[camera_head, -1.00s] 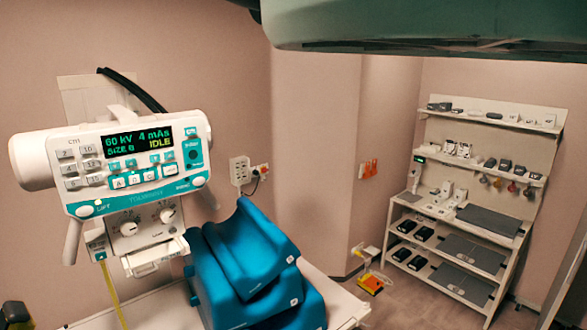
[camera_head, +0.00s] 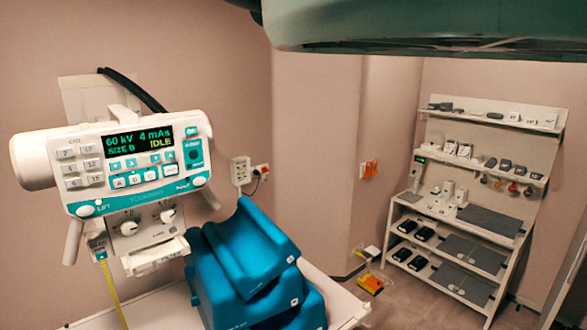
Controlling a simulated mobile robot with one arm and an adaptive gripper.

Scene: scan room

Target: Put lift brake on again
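The white and teal control panel (camera_head: 140,165) hangs at the left, its display (camera_head: 139,141) reading 60 kV, 4 mAs, SIZE B, IDLE. A round white knob (camera_head: 85,211) sits at its lower left corner beside the word LIFT. A similar white knob (camera_head: 198,181) sits at the lower right, its label too small to read. I cannot tell the lift brake's state from the knob. Two dials (camera_head: 147,220) are below the panel. My gripper is not in view.
Blue stacked positioning blocks (camera_head: 255,255) stand on a white table (camera_head: 345,305) below the panel. A yellow tape (camera_head: 112,295) hangs at its left. A shelf rack (camera_head: 470,200) stands at the right. An orange-yellow item (camera_head: 370,284) lies on the floor.

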